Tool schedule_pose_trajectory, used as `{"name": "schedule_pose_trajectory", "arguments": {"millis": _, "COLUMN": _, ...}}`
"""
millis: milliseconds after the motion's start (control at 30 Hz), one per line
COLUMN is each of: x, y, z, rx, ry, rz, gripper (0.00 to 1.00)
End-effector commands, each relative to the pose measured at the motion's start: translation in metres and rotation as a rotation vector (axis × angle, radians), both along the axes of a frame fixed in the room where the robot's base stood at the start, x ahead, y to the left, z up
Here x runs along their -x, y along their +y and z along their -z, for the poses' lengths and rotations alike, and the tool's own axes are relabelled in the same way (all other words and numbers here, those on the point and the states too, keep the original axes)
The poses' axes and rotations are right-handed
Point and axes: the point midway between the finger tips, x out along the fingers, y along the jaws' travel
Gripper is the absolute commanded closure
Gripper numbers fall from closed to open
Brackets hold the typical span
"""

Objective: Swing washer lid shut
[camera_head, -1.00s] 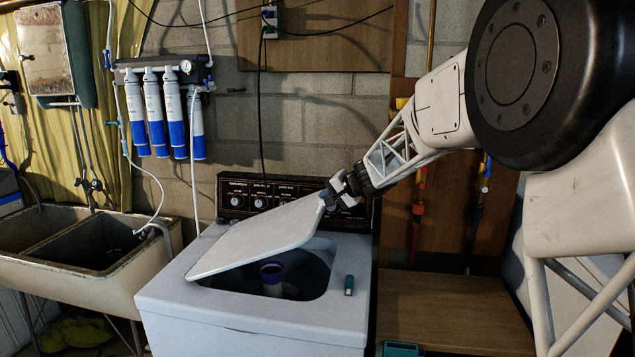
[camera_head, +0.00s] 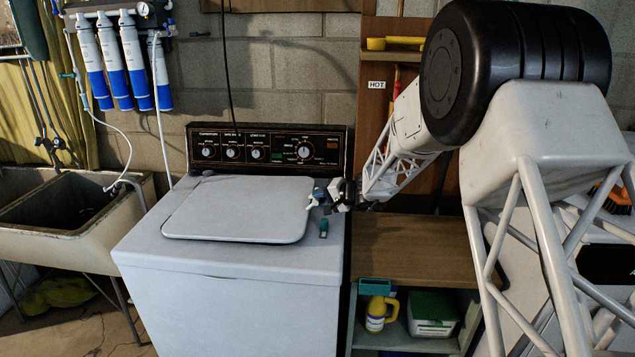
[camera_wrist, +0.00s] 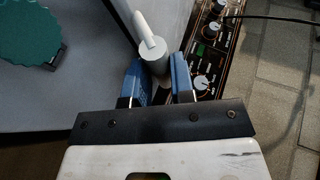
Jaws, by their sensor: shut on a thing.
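The washer lid (camera_head: 238,208) is a pale panel lying about level over the tub opening of the white washer (camera_head: 230,290). The opening is hidden beneath it. My gripper (camera_head: 325,195) is at the lid's right edge, towards the back, close above the washer top. In the wrist view, the blue fingers of my gripper (camera_wrist: 159,75) are shut on a pale grey, bent, rounded handle piece (camera_wrist: 153,45). How that piece joins the lid is not clear there.
A small teal item (camera_head: 323,228) sits on the washer top, right of the lid. The control panel (camera_head: 265,150) rises behind. A sink (camera_head: 70,215) stands to the left. A wooden shelf unit (camera_head: 410,250) stands to the right, with a yellow jug (camera_head: 377,313) below.

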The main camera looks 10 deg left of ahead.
Motion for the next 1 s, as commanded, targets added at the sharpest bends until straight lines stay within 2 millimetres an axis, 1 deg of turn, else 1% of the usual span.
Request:
{"name": "schedule_pose_trajectory", "arguments": {"millis": 33, "x": 0.001, "y": -0.001, "z": 0.010, "rx": 0.001, "ry": 0.004, "rz": 0.000, "gripper": 1.00}}
{"name": "schedule_pose_trajectory", "arguments": {"millis": 200, "x": 0.000, "y": -0.003, "z": 0.028, "rx": 0.000, "ry": 0.002, "rz": 0.000, "gripper": 1.00}}
{"name": "schedule_pose_trajectory", "arguments": {"millis": 400, "x": 0.001, "y": -0.004, "z": 0.038, "rx": 0.003, "ry": 0.005, "rz": 0.000, "gripper": 1.00}}
{"name": "schedule_pose_trajectory", "arguments": {"millis": 633, "x": 0.003, "y": -0.005, "z": 0.044, "rx": 0.007, "ry": 0.013, "rz": 0.002, "gripper": 1.00}}
{"name": "schedule_pose_trajectory", "arguments": {"millis": 667, "x": 0.003, "y": -0.005, "z": 0.044, "rx": 0.007, "ry": 0.013, "rz": 0.002, "gripper": 0.68}}
{"name": "schedule_pose_trajectory", "arguments": {"millis": 700, "x": 0.003, "y": -0.005, "z": 0.045, "rx": 0.006, "ry": 0.014, "rz": 0.002, "gripper": 0.62}}
{"name": "schedule_pose_trajectory", "arguments": {"millis": 767, "x": 0.003, "y": -0.004, "z": 0.045, "rx": 0.006, "ry": 0.014, "rz": 0.001, "gripper": 0.53}}
{"name": "schedule_pose_trajectory", "arguments": {"millis": 1000, "x": 0.004, "y": -0.003, "z": 0.044, "rx": 0.006, "ry": 0.015, "rz": -0.001, "gripper": 0.52}}
